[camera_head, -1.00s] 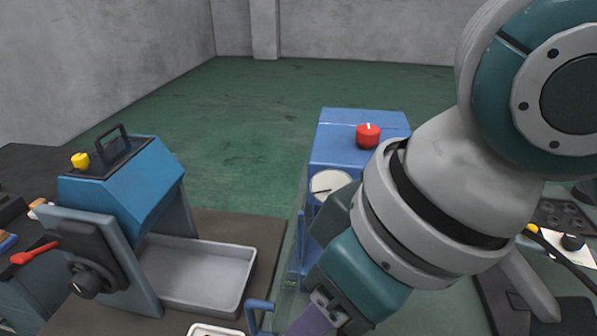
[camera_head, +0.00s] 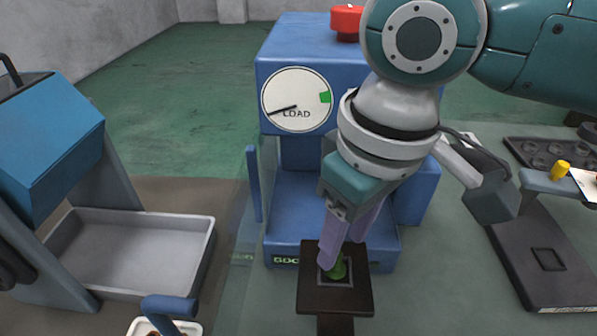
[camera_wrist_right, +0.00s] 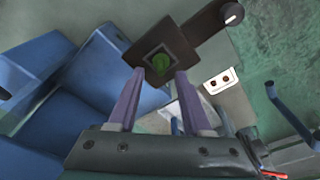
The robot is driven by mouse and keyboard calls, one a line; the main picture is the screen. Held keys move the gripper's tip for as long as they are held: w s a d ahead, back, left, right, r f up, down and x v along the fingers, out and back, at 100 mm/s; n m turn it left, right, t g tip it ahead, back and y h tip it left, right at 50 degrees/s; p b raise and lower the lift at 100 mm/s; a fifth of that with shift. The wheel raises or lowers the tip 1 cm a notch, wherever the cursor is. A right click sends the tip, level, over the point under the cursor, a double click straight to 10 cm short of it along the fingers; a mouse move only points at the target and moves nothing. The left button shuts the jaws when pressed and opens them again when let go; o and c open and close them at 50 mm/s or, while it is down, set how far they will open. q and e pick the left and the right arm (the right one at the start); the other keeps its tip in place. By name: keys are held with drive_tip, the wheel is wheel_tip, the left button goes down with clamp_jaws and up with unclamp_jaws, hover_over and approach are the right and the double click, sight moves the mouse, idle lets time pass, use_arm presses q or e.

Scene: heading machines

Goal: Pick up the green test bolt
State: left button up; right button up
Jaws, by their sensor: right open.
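The green test bolt (camera_head: 337,268) sits in the square recess of a dark brown block (camera_head: 312,300) in front of the blue load press. It also shows in the right wrist view (camera_wrist_right: 161,66), in its recess just beyond my fingertips. My right gripper (camera_head: 340,260) points down at the bolt, its purple fingers partly covering it in the head view. In the right wrist view my right gripper (camera_wrist_right: 160,72) has its fingers apart, with the bolt ahead of the gap. Whether the fingers touch the bolt is not clear. My left gripper is not in view.
The blue press (camera_head: 285,215) with its LOAD dial (camera_head: 296,100) stands close behind the block. A blue lever (camera_head: 170,306) is at front left, near a grey tray (camera_head: 80,285). A dark stand (camera_head: 540,270) is at right.

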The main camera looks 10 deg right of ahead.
drive_tip(key=f, duration=0.3)
drive_tip(key=shift+w+a+f, duration=0.2)
drive_tip(key=shift+f, duration=0.15)
drive_tip(key=shift+c, duration=0.2)
clamp_jaws()
